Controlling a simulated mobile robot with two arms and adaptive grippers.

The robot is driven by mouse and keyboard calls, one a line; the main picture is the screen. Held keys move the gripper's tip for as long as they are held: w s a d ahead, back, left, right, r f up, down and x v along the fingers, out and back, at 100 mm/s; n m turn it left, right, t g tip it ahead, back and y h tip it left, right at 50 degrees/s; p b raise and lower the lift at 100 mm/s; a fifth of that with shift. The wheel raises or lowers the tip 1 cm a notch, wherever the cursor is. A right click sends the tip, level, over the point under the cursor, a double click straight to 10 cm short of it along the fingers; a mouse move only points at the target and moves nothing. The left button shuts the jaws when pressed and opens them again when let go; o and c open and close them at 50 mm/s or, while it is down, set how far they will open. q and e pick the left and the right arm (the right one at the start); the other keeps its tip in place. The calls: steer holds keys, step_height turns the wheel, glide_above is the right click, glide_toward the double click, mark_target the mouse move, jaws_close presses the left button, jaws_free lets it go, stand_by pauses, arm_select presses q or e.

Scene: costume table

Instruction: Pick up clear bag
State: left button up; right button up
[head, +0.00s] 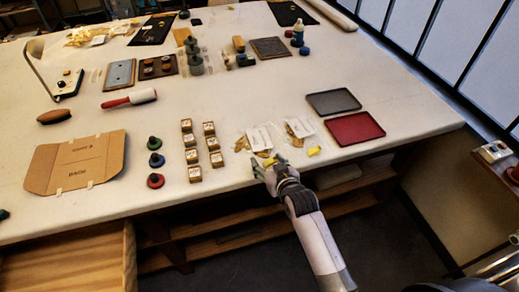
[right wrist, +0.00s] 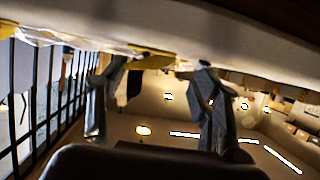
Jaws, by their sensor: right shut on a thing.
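Two clear bags with white labels and tan pieces inside lie near the table's front edge, the left clear bag (head: 259,138) and the right clear bag (head: 297,128). A yellow tab (head: 314,151) sits at the right bag's near end. My right gripper (head: 268,163) is at the near end of the left bag, at the table edge, shut on its yellow tab. In the right wrist view the yellow tab (right wrist: 152,60) lies between the two fingers (right wrist: 155,85), with clear plastic beside it. The fingers hide part of the tab. My left gripper is not in view.
A grey tray (head: 333,101) and a red tray (head: 354,128) lie right of the bags. Several small wooden blocks (head: 192,156) stand to the left. Shelves show below the tabletop.

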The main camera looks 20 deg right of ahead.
steer(key=shift+f, duration=0.1)
steer(key=c, duration=0.6)
steer(key=shift+o, duration=0.2)
